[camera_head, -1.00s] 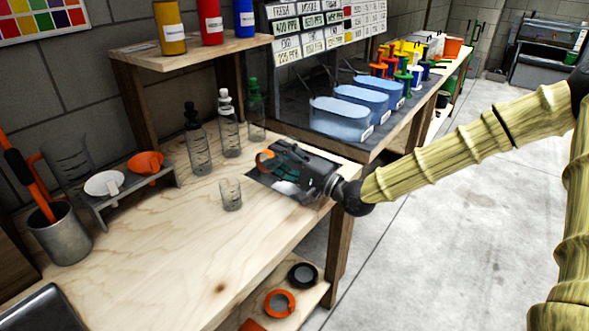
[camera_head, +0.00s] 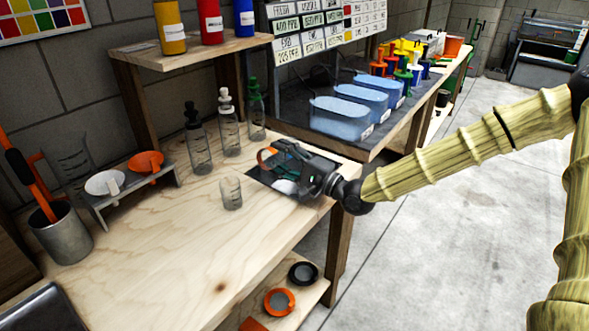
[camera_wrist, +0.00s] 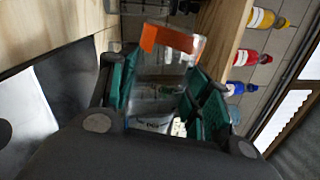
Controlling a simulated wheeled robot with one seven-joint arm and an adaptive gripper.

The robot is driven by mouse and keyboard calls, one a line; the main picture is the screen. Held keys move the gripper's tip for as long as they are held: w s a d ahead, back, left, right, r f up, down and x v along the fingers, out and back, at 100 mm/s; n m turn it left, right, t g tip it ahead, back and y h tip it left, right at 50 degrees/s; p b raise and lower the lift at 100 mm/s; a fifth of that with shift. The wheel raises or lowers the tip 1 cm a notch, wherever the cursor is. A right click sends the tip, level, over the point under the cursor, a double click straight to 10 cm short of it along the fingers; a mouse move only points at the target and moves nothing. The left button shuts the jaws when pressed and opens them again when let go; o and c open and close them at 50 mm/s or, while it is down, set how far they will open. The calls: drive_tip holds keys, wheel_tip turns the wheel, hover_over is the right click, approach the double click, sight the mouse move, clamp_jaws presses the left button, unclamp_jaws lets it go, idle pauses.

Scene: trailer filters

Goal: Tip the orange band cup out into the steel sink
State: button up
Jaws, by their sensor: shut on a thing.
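The orange band cup is a clear cup with an orange band (camera_wrist: 172,40); its band also shows at the gripper's far end in the head view (camera_head: 266,156). My gripper (camera_wrist: 165,85) is shut on the cup, with its green-padded fingers on either side of the clear wall. In the head view my gripper (camera_head: 290,160) is over the right end of the wooden bench, above a dark mat. The cup's contents cannot be made out. The steel sink (camera_head: 45,312) shows only in part at the lower left corner of the head view.
A small clear beaker (camera_head: 231,193) stands left of my gripper. Clear bottles (camera_head: 198,145) stand behind it. The bench (camera_head: 180,260) is bare towards the front.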

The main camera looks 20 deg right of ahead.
drive_tip(key=shift+w+d+f+m+h, duration=0.15)
drive_tip(key=shift+w+d+f+m, duration=0.05)
drive_tip(key=shift+m, duration=0.55)
drive_tip(key=shift+w+d+f+m+h, duration=0.15)
drive_tip(key=shift+d+m, duration=0.05)
drive_tip(key=shift+m, duration=0.55)
idle(0.5)
drive_tip(key=shift+w+d+r+m+t+h+p, duration=0.2)
drive_tip(key=shift+w+d+r+m, duration=0.2)
drive_tip(key=shift+m, duration=0.6)
drive_tip(key=shift+w+d+r+m+t+h+p, duration=0.1)
drive_tip(key=shift+w+d+r+m+p, duration=0.2)
drive_tip(key=shift+m, duration=0.7)
idle(1.3)
drive_tip(key=n, duration=0.1)
drive_tip(key=s+a+f+n+b, duration=0.1)
drive_tip(key=n+y, duration=0.1)
drive_tip(key=n, duration=0.1)
drive_tip(key=shift+s+a+f, duration=0.2)
drive_tip(key=shift+a+f, duration=0.1)
drive_tip(key=shift+f, duration=0.1)
drive_tip(key=shift+s+a+r+n, duration=0.15)
drive_tip(key=shift+r+n, duration=0.3)
drive_tip(key=shift+n, duration=0.35)
drive_tip(key=shift+s+a+n, duration=0.1)
drive_tip(key=shift+s+n, duration=0.05)
drive_tip(key=shift+n, duration=0.25)
drive_tip(key=shift+g, duration=0.4)
